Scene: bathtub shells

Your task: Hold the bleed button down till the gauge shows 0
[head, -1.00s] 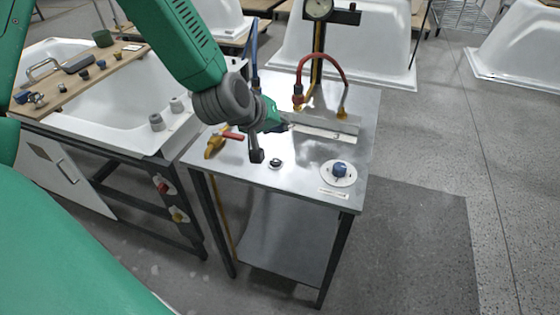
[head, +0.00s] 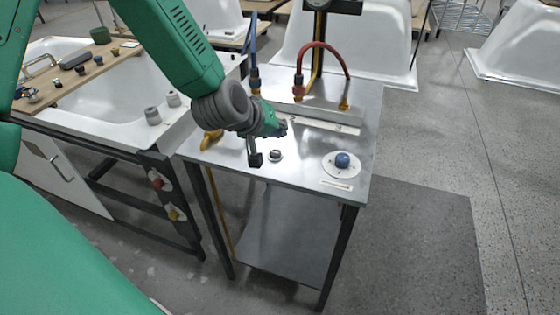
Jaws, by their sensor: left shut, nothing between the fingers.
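A small dark round button (head: 275,155) in a metal ring sits on the steel table top, and I take it for the bleed button. My left gripper (head: 282,127) is shut and empty. In the picture it is just above and behind the button, with a gap between them. I cannot tell its height above the table. A black part of my gripper hangs down just left of the button. The gauge face is cut off by the top edge, so its reading does not show. My right gripper is not in view.
A blue knob (head: 342,160) on a round white plate stands right of the button. A red hose (head: 322,45) arches at the table's back. A yellow fitting (head: 210,139) is at the left edge. A white tub (head: 105,105) with a wooden board stands left.

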